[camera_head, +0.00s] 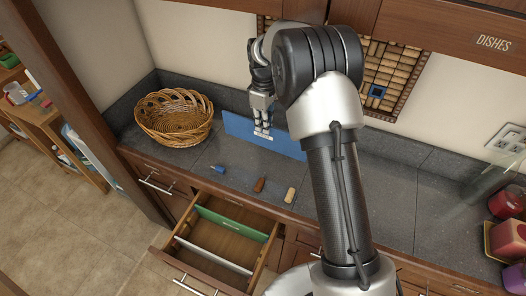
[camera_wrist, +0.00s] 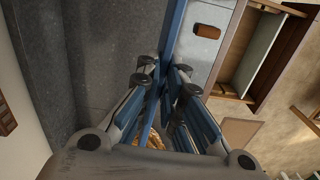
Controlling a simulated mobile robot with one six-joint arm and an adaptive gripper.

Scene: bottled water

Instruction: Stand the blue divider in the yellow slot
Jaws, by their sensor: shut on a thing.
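The blue divider (camera_head: 238,127) is a long flat panel, on edge over the back of the counter behind the open drawer (camera_head: 262,283). My gripper (camera_head: 263,132) is shut on its upper edge. In the wrist view the divider (camera_wrist: 176,35) shows as a narrow blue strip running up from between my fingers (camera_wrist: 167,75). I cannot tell whether its lower edge touches the counter. My arm hides part of its right side. The drawer holds a green divider (camera_head: 230,222) and a white divider (camera_head: 214,254). I cannot make out a yellow slot.
A wicker basket (camera_head: 174,118) stands left of the blue divider. A small blue item (camera_head: 217,169), a brown one (camera_head: 259,184) and a tan one (camera_head: 290,195) lie on the counter (camera_head: 238,172) between divider and drawer. Red containers (camera_head: 507,203) stand at the far right.

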